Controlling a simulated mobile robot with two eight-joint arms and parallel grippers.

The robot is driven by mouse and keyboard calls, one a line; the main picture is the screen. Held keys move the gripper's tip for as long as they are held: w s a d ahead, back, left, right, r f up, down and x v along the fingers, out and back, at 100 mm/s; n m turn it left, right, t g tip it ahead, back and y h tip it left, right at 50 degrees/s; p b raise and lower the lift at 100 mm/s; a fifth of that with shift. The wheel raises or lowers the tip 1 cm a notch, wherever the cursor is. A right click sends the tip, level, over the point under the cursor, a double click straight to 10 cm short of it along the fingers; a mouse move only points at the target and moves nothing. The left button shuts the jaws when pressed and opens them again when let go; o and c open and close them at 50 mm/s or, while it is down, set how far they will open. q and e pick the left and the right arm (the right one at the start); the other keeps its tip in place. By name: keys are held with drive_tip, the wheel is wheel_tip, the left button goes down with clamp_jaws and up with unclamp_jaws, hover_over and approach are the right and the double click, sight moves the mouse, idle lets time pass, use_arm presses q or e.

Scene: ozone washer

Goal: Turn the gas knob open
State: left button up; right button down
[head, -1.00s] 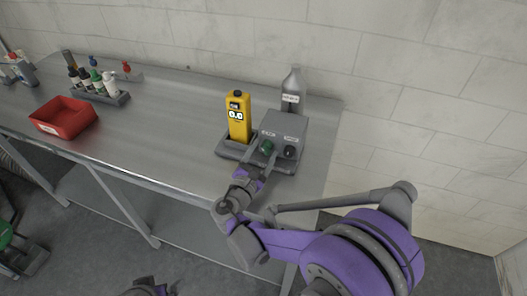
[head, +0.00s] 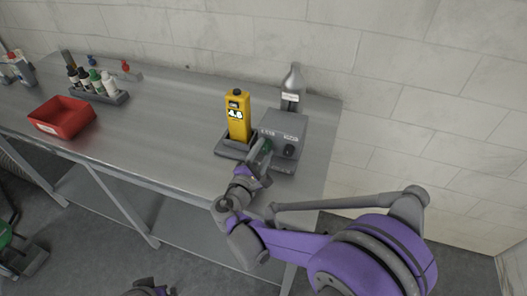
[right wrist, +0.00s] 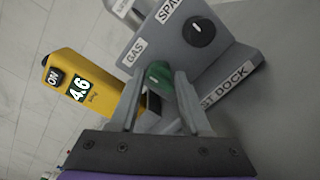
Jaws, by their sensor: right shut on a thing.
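The green gas knob (right wrist: 159,76) is on the front of the grey dock box (head: 284,125), under the GAS label. My right gripper (right wrist: 157,92) is shut on the knob, with a finger on each side. In the head view the right gripper (head: 260,155) covers most of the knob. The yellow gas detector (head: 238,117) stands upright in the dock's left side and reads 4.6; it also shows in the right wrist view (right wrist: 65,75). My left gripper (head: 148,288) is barely in view at the bottom edge, and its jaws cannot be made out.
A black knob (right wrist: 199,32) sits right of the gas knob. A grey gas cylinder (head: 292,88) stands behind the box near the wall. A red bin (head: 62,127) and a rack of bottles (head: 112,96) are at the left. The middle of the bench (head: 160,125) is clear.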

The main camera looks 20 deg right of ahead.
drive_tip(key=shift+r, duration=0.1)
drive_tip(key=c, duration=0.5)
unclamp_jaws()
drive_tip(key=shift+a, duration=0.1)
drive_tip(key=b+v, duration=0.1)
drive_tip(key=v, duration=0.9)
drive_tip(key=shift+s+a, duration=0.25)
drive_tip(key=shift+s, duration=0.05)
